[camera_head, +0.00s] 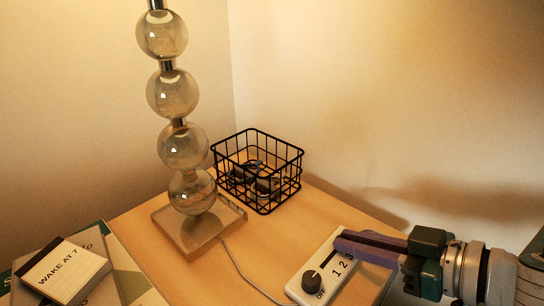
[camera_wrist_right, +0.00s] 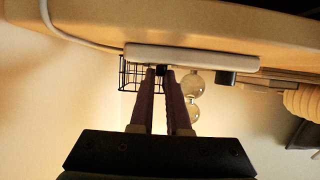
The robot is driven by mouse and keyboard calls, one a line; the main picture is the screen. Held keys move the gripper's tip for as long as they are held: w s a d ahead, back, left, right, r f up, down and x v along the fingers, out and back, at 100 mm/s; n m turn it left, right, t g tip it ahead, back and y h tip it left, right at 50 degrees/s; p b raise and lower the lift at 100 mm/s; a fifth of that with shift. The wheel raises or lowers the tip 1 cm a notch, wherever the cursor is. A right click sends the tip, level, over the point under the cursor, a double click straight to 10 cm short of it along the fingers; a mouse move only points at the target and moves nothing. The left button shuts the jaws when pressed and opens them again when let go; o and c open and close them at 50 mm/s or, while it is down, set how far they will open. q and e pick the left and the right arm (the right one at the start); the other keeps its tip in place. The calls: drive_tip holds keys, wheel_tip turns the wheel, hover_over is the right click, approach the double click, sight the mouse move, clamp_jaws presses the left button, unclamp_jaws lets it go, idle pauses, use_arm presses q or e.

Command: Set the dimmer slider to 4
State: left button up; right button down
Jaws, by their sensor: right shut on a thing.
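My right gripper (camera_head: 340,240) reaches in from the right over the far end of the box. In the wrist view, its fingers (camera_wrist_right: 161,72) are shut on the small dark slider (camera_wrist_right: 161,70) on the box (camera_wrist_right: 190,55). The slider is hidden in the head view. My left gripper is not in view.
A lamp with stacked glass balls (camera_head: 183,146) stands on a square base, left of a black wire basket (camera_head: 258,203) holding small items. A "WAKE AT 7" notepad (camera_head: 64,270) lies at the front left.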

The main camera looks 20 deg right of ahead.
drive_tip(key=shift+w+d, duration=0.2)
drive_tip(key=shift+d, duration=0.35)
drive_tip(key=shift+f, duration=0.1)
drive_tip(key=c, duration=1.3)
unclamp_jaws()
drive_tip(key=o, duration=0.4)
drive_tip(key=shift+d, duration=0.15)
